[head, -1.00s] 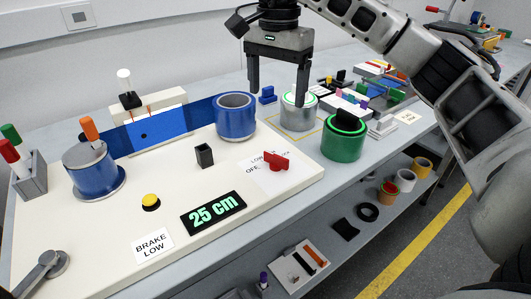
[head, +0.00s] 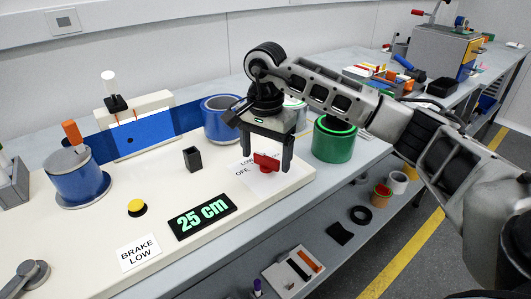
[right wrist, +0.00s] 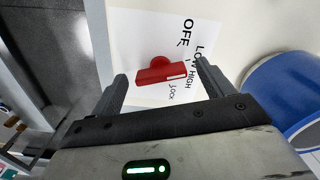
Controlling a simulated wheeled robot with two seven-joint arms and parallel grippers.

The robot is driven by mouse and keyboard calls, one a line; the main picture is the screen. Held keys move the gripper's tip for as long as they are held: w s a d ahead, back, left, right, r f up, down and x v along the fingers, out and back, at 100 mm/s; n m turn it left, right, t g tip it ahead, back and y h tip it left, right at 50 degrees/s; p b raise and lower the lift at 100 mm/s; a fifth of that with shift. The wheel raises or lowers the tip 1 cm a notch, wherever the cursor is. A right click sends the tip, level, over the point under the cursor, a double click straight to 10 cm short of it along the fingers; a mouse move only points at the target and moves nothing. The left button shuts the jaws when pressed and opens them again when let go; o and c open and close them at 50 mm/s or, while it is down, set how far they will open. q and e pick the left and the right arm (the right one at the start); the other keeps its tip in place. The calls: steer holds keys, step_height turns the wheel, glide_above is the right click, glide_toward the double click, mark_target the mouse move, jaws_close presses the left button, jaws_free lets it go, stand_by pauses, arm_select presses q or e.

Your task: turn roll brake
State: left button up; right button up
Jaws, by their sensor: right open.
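The roll brake is a red knob (head: 265,162) on a white label card (head: 258,180) marked with words such as OFF, LOW and HIGH. It also shows in the right wrist view as a red knob (right wrist: 160,72) with a white stripe near one end of its bar. My right gripper (head: 266,165) is open, its fingers pointing down on either side of the knob. In the right wrist view the fingers (right wrist: 160,82) stand apart from the knob, with gaps on both sides. My left gripper is not in view.
A sign (head: 139,253) reads BRAKE LOW and a display (head: 202,216) reads 25 cm. Blue rolls (head: 76,180) carry a blue web (head: 145,138). A green roll (head: 333,142) stands right of my gripper. A black square holder (head: 192,158) and yellow button (head: 137,207) are to the left.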

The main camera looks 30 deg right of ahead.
steer(key=shift+f, duration=0.2)
steer(key=c, duration=1)
